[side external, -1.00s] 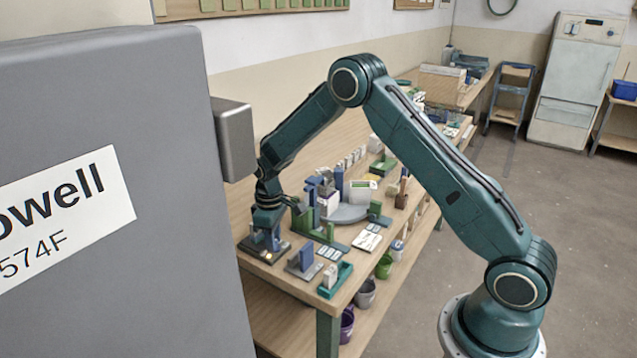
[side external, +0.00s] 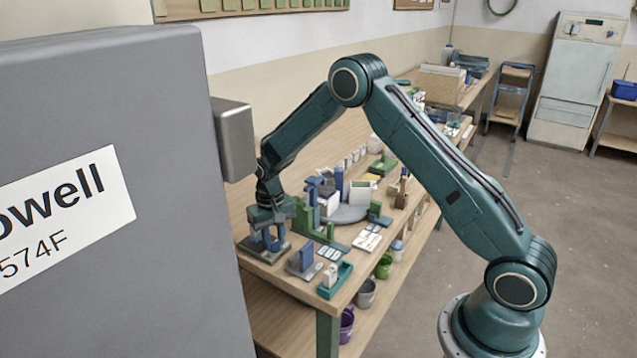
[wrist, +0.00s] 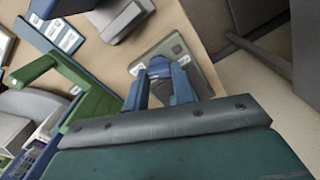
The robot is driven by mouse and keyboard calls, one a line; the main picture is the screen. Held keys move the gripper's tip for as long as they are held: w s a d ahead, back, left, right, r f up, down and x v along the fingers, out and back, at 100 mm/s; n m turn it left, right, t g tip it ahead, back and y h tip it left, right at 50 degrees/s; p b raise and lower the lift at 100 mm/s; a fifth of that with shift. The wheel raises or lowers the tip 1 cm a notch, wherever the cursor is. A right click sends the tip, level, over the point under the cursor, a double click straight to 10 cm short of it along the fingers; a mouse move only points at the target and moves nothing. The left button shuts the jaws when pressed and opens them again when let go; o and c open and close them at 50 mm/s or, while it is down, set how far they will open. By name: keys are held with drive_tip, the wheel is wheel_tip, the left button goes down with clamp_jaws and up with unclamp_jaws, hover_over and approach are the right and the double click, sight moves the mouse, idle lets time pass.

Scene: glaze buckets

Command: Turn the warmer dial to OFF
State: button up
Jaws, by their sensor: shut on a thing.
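The warmer (wrist: 178,47) is a flat grey-green plate at the near left end of the bench; it also shows in the side external view (side external: 256,251). Small white labels (wrist: 137,68) sit on either side of its blue dial (wrist: 159,66), but their lettering is too small to read. My gripper (wrist: 160,78) points down over the plate, its two blue fingers shut on the dial. In the side external view my gripper (side external: 267,243) stands on the warmer and the fingers hide the dial. Which mark the dial points to cannot be told.
A green stepped stand (side external: 304,222) stands close to the right of my gripper. A blue-grey holder (side external: 303,262) and a teal tray (side external: 335,280) lie nearer the front edge. Buckets (side external: 366,292) stand on the lower shelf. A big grey cabinet (side external: 110,200) fills the left.

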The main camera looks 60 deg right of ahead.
drive_tip(key=shift+m, duration=0.3)
drive_tip(key=o, duration=1)
drive_tip(key=shift+r, duration=0.15)
wheel_tip(320, 180, up, 14)
drive_tip(key=shift+f, duration=0.2)
drive_tip(key=shift+r, duration=0.1)
idle(0.3)
